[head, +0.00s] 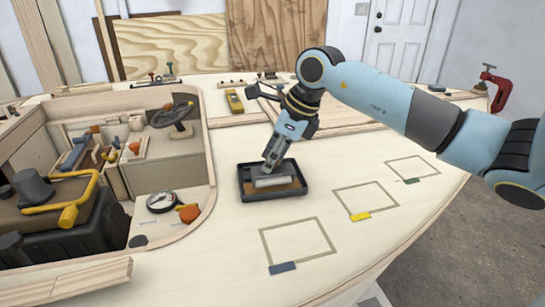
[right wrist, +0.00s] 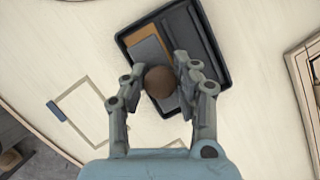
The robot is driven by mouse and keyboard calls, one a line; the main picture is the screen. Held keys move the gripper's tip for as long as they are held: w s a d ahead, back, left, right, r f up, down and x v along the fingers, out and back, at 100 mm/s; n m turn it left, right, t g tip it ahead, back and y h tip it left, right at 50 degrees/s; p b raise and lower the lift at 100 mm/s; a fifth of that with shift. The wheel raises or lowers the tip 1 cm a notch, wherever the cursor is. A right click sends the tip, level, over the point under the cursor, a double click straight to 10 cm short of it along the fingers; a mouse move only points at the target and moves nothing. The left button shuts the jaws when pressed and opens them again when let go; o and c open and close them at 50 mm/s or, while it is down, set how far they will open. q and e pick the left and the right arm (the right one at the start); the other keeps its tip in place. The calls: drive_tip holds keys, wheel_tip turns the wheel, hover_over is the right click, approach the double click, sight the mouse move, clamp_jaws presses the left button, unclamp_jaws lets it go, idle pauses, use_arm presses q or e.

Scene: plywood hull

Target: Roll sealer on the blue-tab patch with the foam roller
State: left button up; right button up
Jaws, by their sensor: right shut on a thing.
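My right gripper (head: 271,162) points down over a black tray (head: 262,197) and is shut on the foam roller's handle. The brown round handle end (right wrist: 159,82) shows between the fingers in the right wrist view. The pale foam roller (head: 270,182) lies in the tray, over an orange-brown area. The blue-tab patch is a thin outlined rectangle on the pale deck with a blue tab (head: 282,268) at its near edge, in front of the tray. The blue tab also shows in the right wrist view (right wrist: 56,111). My left gripper is out of view.
Patches with a yellow tab (head: 360,217) and a green tab (head: 412,180) lie to the right. A cockpit recess with a steering wheel (head: 172,113) and a round gauge (head: 161,202) are at left. The deck between tray and blue-tab patch is clear.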

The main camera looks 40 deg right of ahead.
drive_tip(key=shift+f+b, duration=0.5)
drive_tip(key=shift+b, duration=0.1)
idle(1.8)
drive_tip(key=shift+r, duration=0.1)
drive_tip(key=shift+r+p, duration=2.35)
drive_tip(key=shift+r, duration=1.7)
drive_tip(key=shift+f, duration=0.2)
